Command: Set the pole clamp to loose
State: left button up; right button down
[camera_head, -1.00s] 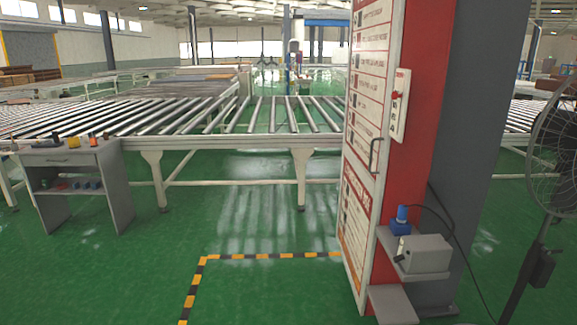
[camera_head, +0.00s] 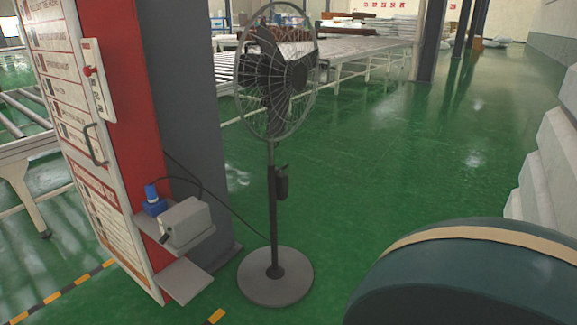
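A pedestal fan stands on the green floor near the middle of the head view. Its dark pole (camera_head: 273,215) rises from a round grey base (camera_head: 275,277) to a caged fan head (camera_head: 276,70). A small dark box-like part, which looks like the pole clamp (camera_head: 282,183), sits on the pole about halfway up. I cannot tell its setting at this size. Neither of my grippers shows in the view.
A red and white cabinet (camera_head: 125,120) stands left of the fan, with a grey box (camera_head: 186,222) and blue plug (camera_head: 155,200) on its shelf. A large dark green round object (camera_head: 470,285) fills the lower right.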

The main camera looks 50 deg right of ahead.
aim_at(282, 168)
jog(key=i+l+z, duration=0.6)
jog(key=i+z, duration=0.15)
jog(key=i, duration=0.2)
jog(key=i+l+z, duration=0.15)
jog(key=l, duration=0.2)
jog(key=i+l+z, duration=0.35)
jog(key=l, duration=0.25)
jog(key=i+l, duration=0.15)
jog(key=l, duration=0.15)
jog(key=i+l+u, duration=0.15)
jog(key=l, duration=0.2)
jog(key=i+l, duration=0.2)
jog(key=l, duration=0.15)
jog(key=u, duration=0.05)
